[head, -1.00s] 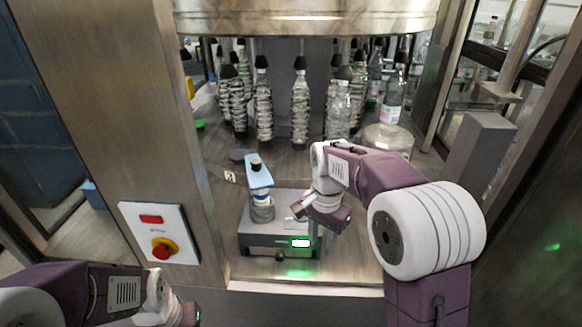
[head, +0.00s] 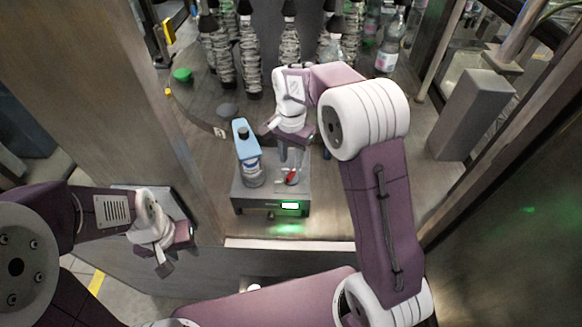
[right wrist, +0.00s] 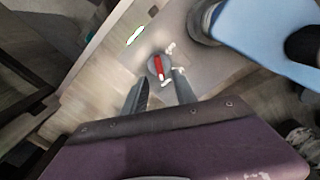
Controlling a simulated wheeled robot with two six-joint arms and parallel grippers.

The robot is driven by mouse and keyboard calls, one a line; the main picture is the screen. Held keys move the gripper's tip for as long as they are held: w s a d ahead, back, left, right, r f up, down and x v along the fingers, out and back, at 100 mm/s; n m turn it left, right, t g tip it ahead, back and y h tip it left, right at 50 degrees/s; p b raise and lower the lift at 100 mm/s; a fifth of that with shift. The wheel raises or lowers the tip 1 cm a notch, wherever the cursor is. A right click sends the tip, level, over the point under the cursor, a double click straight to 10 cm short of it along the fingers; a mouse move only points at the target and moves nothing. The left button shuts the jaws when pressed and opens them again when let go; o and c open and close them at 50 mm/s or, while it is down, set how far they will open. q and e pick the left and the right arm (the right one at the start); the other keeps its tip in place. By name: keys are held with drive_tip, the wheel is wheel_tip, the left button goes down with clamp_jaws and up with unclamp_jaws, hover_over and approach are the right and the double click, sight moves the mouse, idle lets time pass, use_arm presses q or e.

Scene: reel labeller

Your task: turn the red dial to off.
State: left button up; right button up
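The red dial (head: 291,176) is on top of a grey box with a lit green display (head: 290,205). In the right wrist view the dial (right wrist: 157,66) is a red bar on a dark round base, with small white marks beside it. The bar runs nearly upright in that view. My right gripper (head: 291,160) is just above the dial. In the right wrist view its two fingers (right wrist: 160,88) are apart with nothing between them, and the dial shows just beyond their tips. My left gripper (head: 165,266) hangs at the lower left, away from the box; its finger gap is unclear.
A light blue arm (head: 245,140) stands on the box close left of my right gripper; it looms at upper right in the right wrist view (right wrist: 265,35). Several bottles (head: 250,60) stand behind. A grey block (head: 465,115) is at right.

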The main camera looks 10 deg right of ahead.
sight(291, 173)
wheel_tip(291, 173, down, 4)
drive_tip(key=shift+f+p, duration=0.25)
drive_tip(key=shift+p, duration=0.3)
drive_tip(key=shift+s+a+f, duration=0.1)
drive_tip(key=shift+s+f, duration=0.2)
drive_tip(key=shift+f, duration=0.05)
drive_tip(key=shift+w+f, duration=0.1)
drive_tip(key=shift+w, duration=0.05)
drive_tip(key=shift+w, duration=0.1)
clamp_jaws()
